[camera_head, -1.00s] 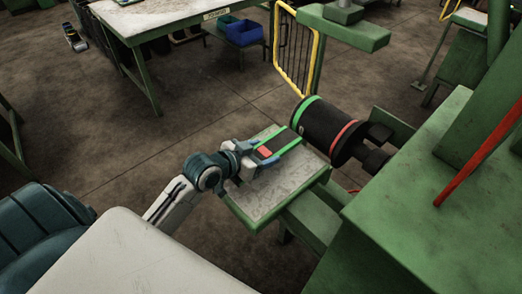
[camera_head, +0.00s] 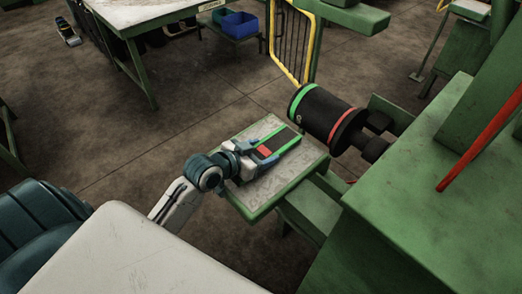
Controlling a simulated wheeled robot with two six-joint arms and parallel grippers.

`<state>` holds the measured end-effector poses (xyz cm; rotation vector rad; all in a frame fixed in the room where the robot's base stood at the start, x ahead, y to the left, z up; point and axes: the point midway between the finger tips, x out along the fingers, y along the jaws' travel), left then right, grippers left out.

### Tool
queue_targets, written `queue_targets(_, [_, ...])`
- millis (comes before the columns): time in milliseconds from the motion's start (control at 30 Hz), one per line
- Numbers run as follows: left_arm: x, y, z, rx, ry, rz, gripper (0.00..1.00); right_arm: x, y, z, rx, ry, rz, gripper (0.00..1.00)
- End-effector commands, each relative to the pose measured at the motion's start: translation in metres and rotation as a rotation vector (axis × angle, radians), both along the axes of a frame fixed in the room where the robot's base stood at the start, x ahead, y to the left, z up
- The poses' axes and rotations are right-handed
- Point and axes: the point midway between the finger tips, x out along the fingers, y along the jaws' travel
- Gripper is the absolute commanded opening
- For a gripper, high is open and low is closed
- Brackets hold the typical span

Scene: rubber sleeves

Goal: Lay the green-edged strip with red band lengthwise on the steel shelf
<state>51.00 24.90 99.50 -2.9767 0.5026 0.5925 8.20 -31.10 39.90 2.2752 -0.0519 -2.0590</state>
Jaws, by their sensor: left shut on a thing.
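The green-edged strip (camera_head: 283,143) is dark, with green long edges and a red band (camera_head: 264,152) near its near end. My left gripper (camera_head: 265,147) is shut on the strip, its fingers along the strip's two sides around the red band. The strip is over the steel shelf (camera_head: 268,188), a worn grey plate with a green rim, and points toward the upper right. I cannot tell whether it touches the plate. The gripper hides part of the strip's near end. My right gripper is not in view.
A black drum (camera_head: 320,112) with a green and a red ring stands just beyond the shelf's far right end. The green machine body (camera_head: 430,190) rises to the right.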

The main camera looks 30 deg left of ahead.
Motion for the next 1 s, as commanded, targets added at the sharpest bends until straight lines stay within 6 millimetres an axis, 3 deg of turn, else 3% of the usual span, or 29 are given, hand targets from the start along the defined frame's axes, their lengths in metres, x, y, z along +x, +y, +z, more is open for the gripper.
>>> queue_targets(33, [0.0,0.0,0.0,0.0,0.0,0.0,0.4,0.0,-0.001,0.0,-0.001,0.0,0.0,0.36])
queue_targets(67, [0.0,0.0,0.0,0.0,0.0,0.0,0.65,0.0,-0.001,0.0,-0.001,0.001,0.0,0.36])
queue_targets(200, [0.0,0.0,0.0,0.0,0.0,0.0,0.89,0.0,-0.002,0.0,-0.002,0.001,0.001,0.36])
queue_targets(567, [-0.003,0.002,0.001,0.002,0.0,-0.001,0.89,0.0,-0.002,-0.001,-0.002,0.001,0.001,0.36])
queue_targets(1000, [-0.054,0.019,0.022,0.007,0.003,-0.002,0.89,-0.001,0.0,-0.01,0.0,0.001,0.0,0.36])
